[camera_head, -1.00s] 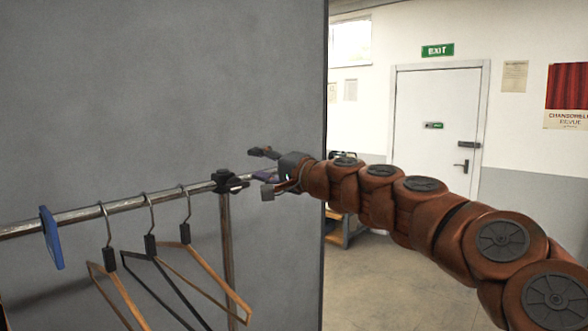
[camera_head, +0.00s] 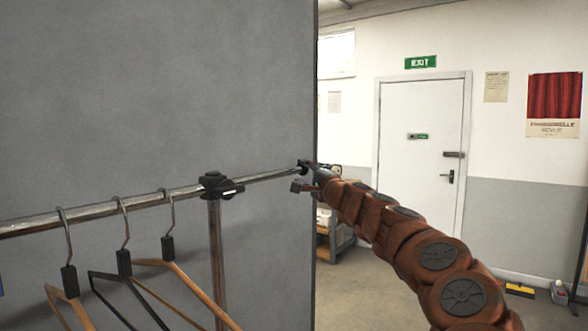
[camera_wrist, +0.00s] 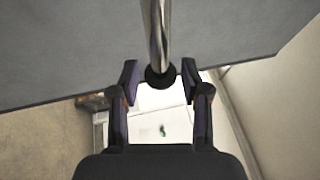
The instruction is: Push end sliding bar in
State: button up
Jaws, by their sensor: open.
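The end sliding bar (camera_head: 270,175) is a thin metal tube. It sticks out to the right from a black clamp (camera_head: 218,186) on the clothes rail (camera_head: 90,213) and ends in a dark cap. My gripper (camera_head: 303,178) is at the bar's outer end in the head view. In the wrist view, the bar (camera_wrist: 158,35) runs down from the top to its round black end cap (camera_wrist: 160,77). My open gripper (camera_wrist: 160,82) has one finger on each side of the cap, with gaps visible. Contact with the palm cannot be told.
A grey panel (camera_head: 150,90) stands behind the rack. A shelf unit (camera_head: 335,240) stands behind my arm. The floor before the white door (camera_head: 422,140) looks clear.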

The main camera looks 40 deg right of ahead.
aim_at(300, 171)
jog(key=shift+w+d+r+p, duration=0.1)
jog(key=shift+w+p, duration=0.05)
jog(key=shift+w, duration=0.45)
jog(key=shift+w+d+r+p, duration=0.1)
jog(key=shift+w+p, duration=0.05)
jog(key=shift+w, duration=0.4)
jog(key=shift+w+a+r, duration=0.1)
jog(key=shift+w+a, duration=0.05)
jog(key=shift+w, duration=0.15)
grip_shut()
